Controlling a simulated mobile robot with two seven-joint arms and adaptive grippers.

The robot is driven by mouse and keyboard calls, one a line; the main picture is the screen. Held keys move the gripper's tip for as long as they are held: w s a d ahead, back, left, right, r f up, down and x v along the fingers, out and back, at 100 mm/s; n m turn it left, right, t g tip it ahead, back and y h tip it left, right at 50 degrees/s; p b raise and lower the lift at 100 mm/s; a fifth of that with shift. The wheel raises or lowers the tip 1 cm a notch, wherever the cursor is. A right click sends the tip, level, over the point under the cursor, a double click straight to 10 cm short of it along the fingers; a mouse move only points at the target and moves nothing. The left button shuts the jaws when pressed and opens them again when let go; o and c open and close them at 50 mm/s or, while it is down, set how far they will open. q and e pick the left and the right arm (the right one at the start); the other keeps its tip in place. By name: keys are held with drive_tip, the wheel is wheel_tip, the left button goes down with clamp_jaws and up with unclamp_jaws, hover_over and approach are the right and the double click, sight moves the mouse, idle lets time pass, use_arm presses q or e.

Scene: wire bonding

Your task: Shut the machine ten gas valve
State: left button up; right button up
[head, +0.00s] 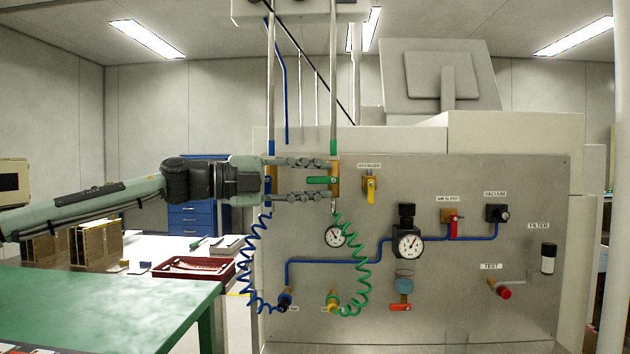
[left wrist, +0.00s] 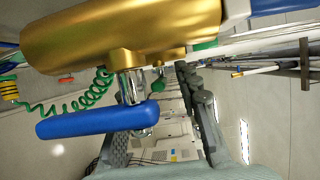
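My left gripper (head: 325,180) reaches across the front of the panel from the left. Its two fingers are spread, one above the other, and nothing is clamped between them. A brass valve with a green handle (head: 320,180) on the green-banded pipe lies between the fingertips; the handle points left, across the pipe. The green handle also shows between the fingers in the left wrist view (left wrist: 158,85). A brass valve with a blue handle (left wrist: 98,121) is close to the wrist camera and partly hidden by the gripper in the head view. No machine-ten label is legible. My right gripper is out of view.
Coiled blue (head: 251,258) and green (head: 359,265) hoses hang below the valves. The grey panel (head: 450,290) carries gauges, a yellow-handled valve (head: 371,190) and a red-handled valve (head: 453,225). A green-topped table (head: 110,300) is at lower left, with a red tray (head: 193,267) behind it.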

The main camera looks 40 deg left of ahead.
use_arm(q)
drive_tip(key=shift+s, duration=0.1)
drive_tip(key=shift+s+a+r, duration=0.15)
drive_tip(key=shift+s+a, duration=0.3)
drive_tip(key=shift+s, duration=0.05)
drive_tip(key=shift+v, duration=3)
drive_tip(key=shift+f, duration=0.2)
